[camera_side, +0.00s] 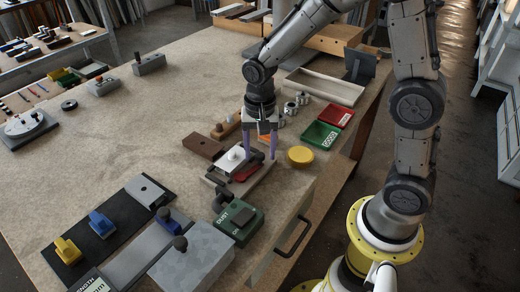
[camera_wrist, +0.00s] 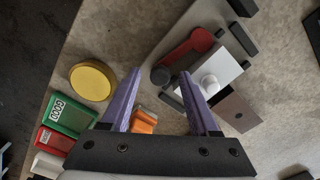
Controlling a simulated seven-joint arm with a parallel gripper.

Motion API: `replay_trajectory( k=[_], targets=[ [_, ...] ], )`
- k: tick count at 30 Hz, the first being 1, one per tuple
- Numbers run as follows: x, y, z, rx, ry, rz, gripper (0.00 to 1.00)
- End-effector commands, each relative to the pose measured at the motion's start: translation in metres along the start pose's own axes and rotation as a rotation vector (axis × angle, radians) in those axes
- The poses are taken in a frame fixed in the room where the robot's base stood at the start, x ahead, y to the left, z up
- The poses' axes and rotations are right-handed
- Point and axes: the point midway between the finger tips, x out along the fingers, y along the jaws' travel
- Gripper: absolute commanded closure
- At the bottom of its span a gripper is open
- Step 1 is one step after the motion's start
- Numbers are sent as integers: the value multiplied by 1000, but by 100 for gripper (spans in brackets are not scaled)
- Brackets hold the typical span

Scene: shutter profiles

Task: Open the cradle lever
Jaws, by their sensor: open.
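The cradle is a pale base with a white plate (camera_side: 229,162) that carries a white knob; the plate also shows in the wrist view (camera_wrist: 221,72). The red cradle lever (camera_side: 247,173) lies along the cradle's side. In the wrist view the lever (camera_wrist: 191,46) ends in a round black knob (camera_wrist: 160,76). My gripper (camera_side: 260,156) points down over the cradle with its purple fingers apart. In the wrist view my gripper (camera_wrist: 160,74) has its fingertips on either side of the black knob, with gaps visible. I cannot tell the exact height of the tips.
A yellow round disc (camera_side: 300,156), a green tray (camera_side: 320,135) and a red tray (camera_side: 336,115) lie to the right. A dark green box (camera_side: 237,222) with a black knob stands in front. A brown block (camera_side: 203,146) sits behind left. The table's left middle is clear.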

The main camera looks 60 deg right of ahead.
Motion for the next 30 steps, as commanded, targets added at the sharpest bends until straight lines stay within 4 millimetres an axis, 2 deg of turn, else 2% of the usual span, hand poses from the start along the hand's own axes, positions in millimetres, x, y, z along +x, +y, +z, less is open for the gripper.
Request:
replay_trajectory(
  k=[7,15,17,18,30],
  targets=[
    [1,0,0,0,0,0,38],
    [0,0,0,0,0,0,87],
    [0,0,0,0,0,0,98],
    [0,0,0,0,0,0,100],
    [0,0,0,0,0,0,100]
  ],
)
